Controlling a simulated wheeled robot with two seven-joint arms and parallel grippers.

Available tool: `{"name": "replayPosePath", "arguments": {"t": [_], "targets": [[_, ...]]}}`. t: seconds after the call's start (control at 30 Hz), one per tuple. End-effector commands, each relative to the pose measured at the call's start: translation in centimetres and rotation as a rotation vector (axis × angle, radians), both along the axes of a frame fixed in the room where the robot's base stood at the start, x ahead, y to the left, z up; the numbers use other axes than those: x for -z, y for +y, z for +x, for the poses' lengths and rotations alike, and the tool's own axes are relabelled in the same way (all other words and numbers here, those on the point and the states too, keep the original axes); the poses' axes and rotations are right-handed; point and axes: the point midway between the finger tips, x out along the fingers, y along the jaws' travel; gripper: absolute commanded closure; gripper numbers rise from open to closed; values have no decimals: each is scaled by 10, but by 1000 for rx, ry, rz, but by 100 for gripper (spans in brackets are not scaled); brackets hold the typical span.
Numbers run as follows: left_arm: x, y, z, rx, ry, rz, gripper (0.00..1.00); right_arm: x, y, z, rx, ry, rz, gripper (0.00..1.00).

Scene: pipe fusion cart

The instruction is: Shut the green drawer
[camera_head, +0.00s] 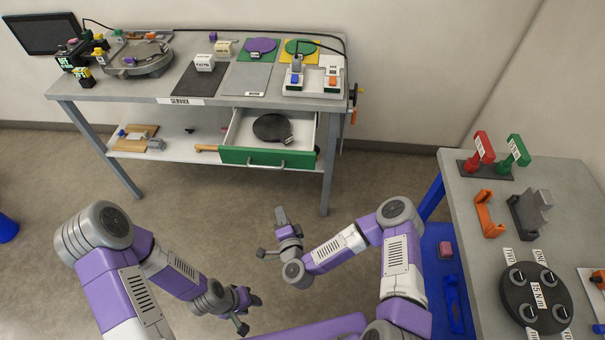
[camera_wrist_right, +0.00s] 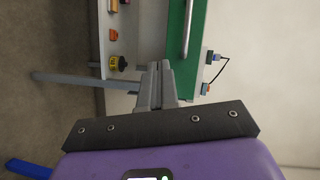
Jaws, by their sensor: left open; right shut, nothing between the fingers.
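The green drawer (camera_head: 238,156) hangs under the right end of the grey service bench and stands pulled out, with its silver handle (camera_head: 268,166) on the front. A dark round object (camera_head: 271,127) lies inside it. My right gripper (camera_head: 281,213) is shut and empty, in front of and below the drawer, apart from it. In the right wrist view, the shut fingers (camera_wrist_right: 157,70) point toward the green front (camera_wrist_right: 179,15), with the handle (camera_wrist_right: 186,32) close to them in the picture. My left gripper (camera_head: 250,313) is open and empty, low in the head view, farther from the drawer.
The service bench (camera_head: 173,92) carries a round fixture, coloured mats and small blocks. Its lower shelf (camera_head: 183,152) holds some small items left of the drawer. A second grey table (camera_head: 465,212) with coloured brackets stands at the right. The floor before the drawer is clear.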

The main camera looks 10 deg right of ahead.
Motion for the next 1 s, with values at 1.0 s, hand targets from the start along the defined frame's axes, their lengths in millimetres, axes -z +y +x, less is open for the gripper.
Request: {"name": "replayPosePath", "arguments": {"t": [1.0], "targets": [[34,0,0,0,0,0,57,-20,-98,126,389,-171,182,100]]}}
